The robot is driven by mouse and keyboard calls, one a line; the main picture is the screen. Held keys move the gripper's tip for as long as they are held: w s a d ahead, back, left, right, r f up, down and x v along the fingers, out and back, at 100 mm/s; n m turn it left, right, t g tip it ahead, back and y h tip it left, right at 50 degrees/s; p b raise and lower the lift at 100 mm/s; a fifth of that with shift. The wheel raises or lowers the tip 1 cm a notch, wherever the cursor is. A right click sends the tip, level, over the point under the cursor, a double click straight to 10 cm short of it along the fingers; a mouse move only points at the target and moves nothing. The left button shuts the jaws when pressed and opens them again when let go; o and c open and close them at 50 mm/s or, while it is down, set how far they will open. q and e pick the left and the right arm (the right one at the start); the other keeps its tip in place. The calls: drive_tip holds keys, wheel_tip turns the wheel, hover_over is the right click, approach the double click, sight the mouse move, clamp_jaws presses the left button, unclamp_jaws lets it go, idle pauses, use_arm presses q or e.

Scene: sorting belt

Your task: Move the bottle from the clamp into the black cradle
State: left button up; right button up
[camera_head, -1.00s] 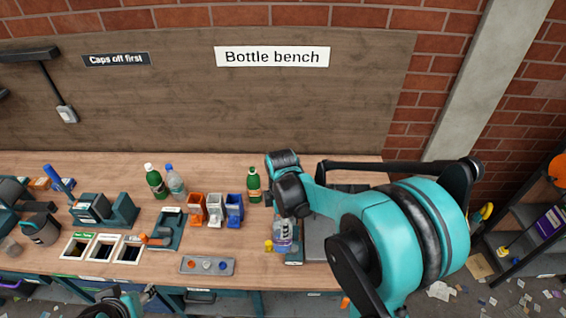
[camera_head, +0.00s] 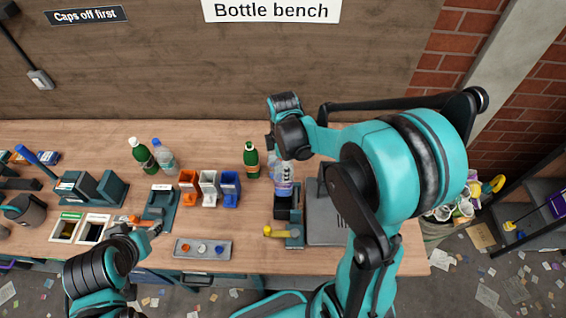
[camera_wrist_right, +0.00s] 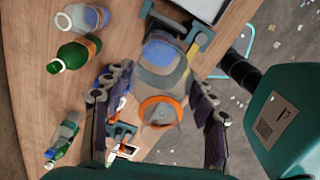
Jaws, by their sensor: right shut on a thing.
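The clear bottle (camera_head: 284,184) with a purple label is upright in my right gripper (camera_head: 282,158). It hangs just above the teal clamp (camera_head: 296,226), whose black block (camera_head: 282,208) and yellow handle (camera_head: 275,231) show below it. In the right wrist view, the fingers of my right gripper (camera_wrist_right: 160,108) are on either side of the bottle (camera_wrist_right: 160,72), with an orange ring around its neck. I cannot tell for sure which fixture is the black cradle; a teal fixture with a dark recess (camera_head: 160,198) stands left of the cups. My left gripper (camera_head: 143,234) is low at left, its fingers unclear.
A green bottle (camera_head: 251,158) stands close left of the held bottle. Orange, white and blue cups (camera_head: 208,188) stand left of it. A grey tray (camera_head: 202,248) with caps lies in front. Two more bottles (camera_head: 143,153) stand behind. A dark grey plate (camera_head: 328,222) lies right of the clamp.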

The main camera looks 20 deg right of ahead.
wheel_tip(320, 180, down, 15)
drive_tip(key=b, duration=1.2)
drive_tip(key=shift+f, duration=0.1)
drive_tip(key=shift+f+b, duration=0.15)
drive_tip(key=shift+b, duration=0.35)
drive_tip(key=shift+f+b, duration=0.6)
drive_tip(key=shift+f, duration=0.1)
drive_tip(key=o, duration=1.7)
drive_tip(key=shift+r, duration=0.15)
